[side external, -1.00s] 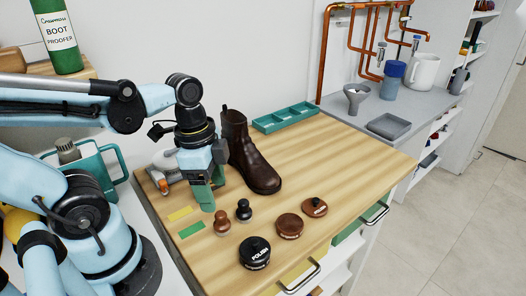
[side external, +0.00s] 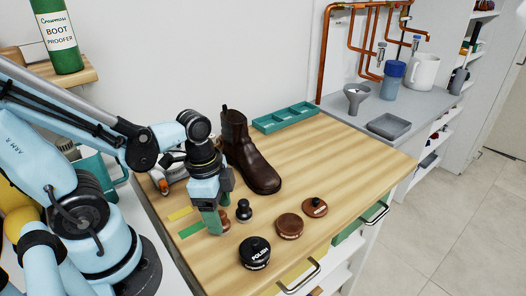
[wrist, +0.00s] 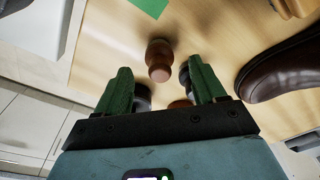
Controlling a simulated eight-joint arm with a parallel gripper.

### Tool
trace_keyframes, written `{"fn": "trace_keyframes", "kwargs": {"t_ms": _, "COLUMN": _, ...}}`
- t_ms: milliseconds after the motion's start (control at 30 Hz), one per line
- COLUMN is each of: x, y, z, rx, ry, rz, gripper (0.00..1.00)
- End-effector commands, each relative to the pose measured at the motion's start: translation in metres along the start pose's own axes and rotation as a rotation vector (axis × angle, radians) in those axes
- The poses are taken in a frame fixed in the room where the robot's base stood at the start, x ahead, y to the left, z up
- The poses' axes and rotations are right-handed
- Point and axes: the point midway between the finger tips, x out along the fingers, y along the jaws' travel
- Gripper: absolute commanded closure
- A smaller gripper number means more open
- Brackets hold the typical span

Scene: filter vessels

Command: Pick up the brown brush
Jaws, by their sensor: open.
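The brown brush (side external: 225,224), a small knobbed piece, stands on the wooden bench and is partly hidden by my gripper in the side view. In the wrist view the brown brush (wrist: 159,55) appears upright, ahead of and between the fingers. My gripper (side external: 213,222) points down with green fingers right at the brush. In the wrist view my gripper (wrist: 160,70) is open, with a finger to each side and nothing held. Whether a finger touches the brush, I cannot tell.
A black brush (side external: 244,210) stands close on the right. A black polish tin (side external: 254,253) and brown tins (side external: 290,226) (side external: 315,207) lie nearer the front. A brown boot (side external: 250,155) stands behind. Yellow and green patches (side external: 191,230) mark the left. The bench's right side is clear.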

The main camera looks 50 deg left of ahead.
Motion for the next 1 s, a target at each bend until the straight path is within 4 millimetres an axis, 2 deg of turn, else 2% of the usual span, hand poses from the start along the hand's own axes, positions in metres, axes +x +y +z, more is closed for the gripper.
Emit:
{"fn": "trace_keyframes", "kwargs": {"t_ms": 400, "x": 0.025, "y": -0.001, "z": 0.000, "rx": 0.000, "ry": 0.000, "rz": -0.003, "gripper": 0.31}}
{"fn": "trace_keyframes", "kwargs": {"t_ms": 767, "x": 0.028, "y": 0.000, "z": 0.000, "rx": -0.001, "ry": 0.000, "rz": -0.003, "gripper": 0.31}}
{"fn": "trace_keyframes", "kwargs": {"t_ms": 867, "x": 0.028, "y": 0.000, "z": 0.000, "rx": -0.001, "ry": 0.000, "rz": -0.003, "gripper": 0.43}}
{"fn": "trace_keyframes", "kwargs": {"t_ms": 1000, "x": 0.028, "y": 0.000, "z": 0.000, "rx": -0.001, "ry": 0.000, "rz": -0.003, "gripper": 0.64}}
